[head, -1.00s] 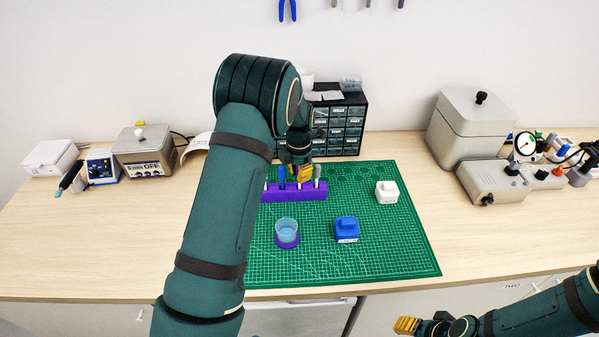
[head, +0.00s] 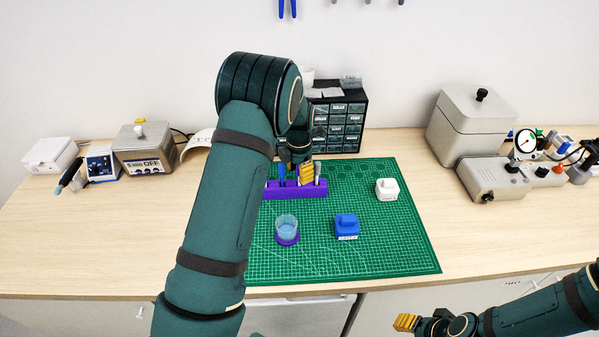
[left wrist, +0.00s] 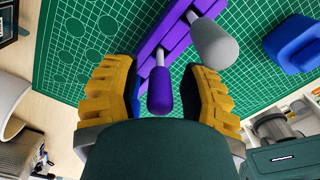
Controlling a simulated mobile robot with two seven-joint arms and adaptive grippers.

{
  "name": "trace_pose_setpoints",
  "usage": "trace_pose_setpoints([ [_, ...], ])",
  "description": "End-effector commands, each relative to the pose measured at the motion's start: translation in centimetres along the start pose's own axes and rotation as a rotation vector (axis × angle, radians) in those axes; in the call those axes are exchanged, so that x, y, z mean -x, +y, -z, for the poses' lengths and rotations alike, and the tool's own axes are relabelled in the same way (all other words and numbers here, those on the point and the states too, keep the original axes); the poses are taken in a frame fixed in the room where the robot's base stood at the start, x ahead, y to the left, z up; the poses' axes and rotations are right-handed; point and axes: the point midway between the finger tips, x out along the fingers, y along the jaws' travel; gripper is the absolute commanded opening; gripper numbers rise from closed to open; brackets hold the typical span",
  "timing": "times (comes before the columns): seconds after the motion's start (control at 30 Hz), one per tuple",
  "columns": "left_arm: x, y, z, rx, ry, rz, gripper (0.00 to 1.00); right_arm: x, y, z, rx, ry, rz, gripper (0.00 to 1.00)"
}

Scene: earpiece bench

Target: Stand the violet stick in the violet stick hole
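The violet rack (head: 300,191) lies on the green mat. In the left wrist view the violet stick (left wrist: 160,92) has a violet handle on a thin pale shaft, which meets the rack (left wrist: 160,40). The stick appears to stand in the rack; its lower end is hidden. My left gripper (left wrist: 162,95) is open, with a yellow finger on each side of the handle and a visible gap to both. In the head view my left gripper (head: 304,173) is over the rack and hides the violet stick. My right gripper (head: 406,323) is low at the front, off the bench; its finger opening is unclear.
A grey-handled stick (left wrist: 213,43) stands close beside the violet one. A blue-handled stick (head: 281,174) stands at the rack's left. A cup on a violet coaster (head: 287,240), a blue block (head: 346,228) and a white block (head: 387,189) are on the mat. Drawers (head: 340,128) stand behind.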

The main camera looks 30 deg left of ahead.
Motion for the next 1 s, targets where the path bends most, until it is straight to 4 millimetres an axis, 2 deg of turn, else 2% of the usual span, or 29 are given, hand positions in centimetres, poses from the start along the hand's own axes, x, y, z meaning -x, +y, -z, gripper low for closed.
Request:
trace_pose_setpoints([
  [0.37, 0.5, 0.0, 0.0, 0.0, -0.001, 0.0, 0.44, 0.0, 0.0, 0.0, 0.0, 0.0, 0.0, 0.44],
  [0.47, 1.6, 0.1, -0.1, 0.001, -0.003, -0.002, 0.44, 0.0, 0.0, 0.0, 0.0, 0.0, 0.0, 0.44],
  [0.8, 8.4, 0.0, -0.1, 0.0, -0.004, -0.002, 0.44, 0.0, 0.0, 0.0, 0.0, 0.0, 0.0, 0.44],
  [1.0, 11.1, 0.0, -0.1, -0.001, -0.002, -0.001, 0.44, 0.0, 0.0, 0.0, 0.0, 0.0, 0.0, 0.44],
])
